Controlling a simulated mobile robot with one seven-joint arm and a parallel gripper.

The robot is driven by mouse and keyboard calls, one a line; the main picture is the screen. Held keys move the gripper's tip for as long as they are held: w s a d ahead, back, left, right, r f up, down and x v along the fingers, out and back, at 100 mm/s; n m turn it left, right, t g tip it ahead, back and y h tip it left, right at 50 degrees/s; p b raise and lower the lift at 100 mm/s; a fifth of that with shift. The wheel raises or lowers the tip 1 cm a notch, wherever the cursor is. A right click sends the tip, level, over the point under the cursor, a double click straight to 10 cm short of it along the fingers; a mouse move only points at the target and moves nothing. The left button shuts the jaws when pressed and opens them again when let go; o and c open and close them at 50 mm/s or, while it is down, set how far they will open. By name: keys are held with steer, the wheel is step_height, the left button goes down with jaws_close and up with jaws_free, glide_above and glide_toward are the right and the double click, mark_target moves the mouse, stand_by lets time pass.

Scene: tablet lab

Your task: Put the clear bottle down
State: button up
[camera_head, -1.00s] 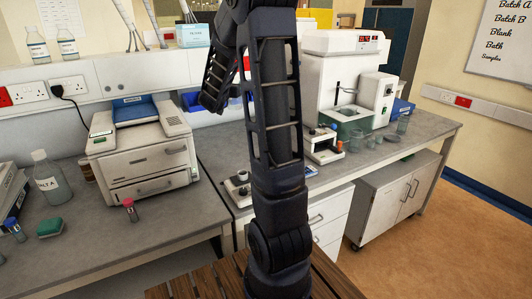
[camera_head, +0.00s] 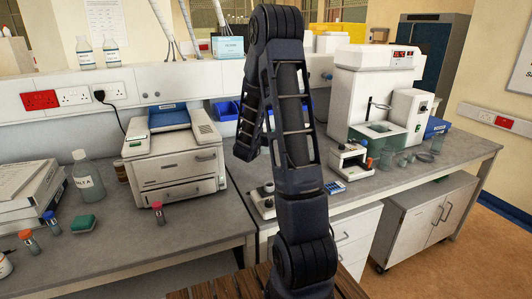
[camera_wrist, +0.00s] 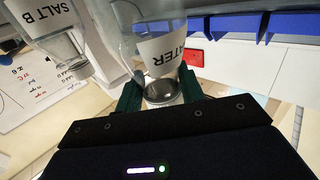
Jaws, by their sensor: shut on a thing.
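In the wrist view, a clear bottle (camera_wrist: 147,22) with a white label ending in "ATER" sits between the two green fingers of my gripper (camera_wrist: 160,92). The gripper is shut on it. The picture is upside down there, so the label reads inverted. What lies under the bottle cannot be told. A second clear bottle, labelled "SALT B" (camera_wrist: 70,45), is close beside it at the upper left, outside the fingers. In the head view my gripper and the held bottle are hidden behind my arm.
A bottle with a label ending "LT A" (camera_head: 87,184) stands on the left bench beside a printer (camera_head: 175,160). A green sponge (camera_head: 84,224) and red-capped vial (camera_head: 158,213) lie nearer. Two bottles (camera_head: 84,55) stand on the shelf. A white instrument (camera_head: 370,95) and glassware (camera_head: 400,158) occupy the right bench.

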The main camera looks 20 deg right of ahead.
mark_target(265, 151)
steer(key=shift+f, duration=4.9)
steer(key=shift+f, duration=0.1)
steer(key=o, duration=1.3)
steer(key=v, duration=1.2)
steer(key=shift+r, duration=0.2)
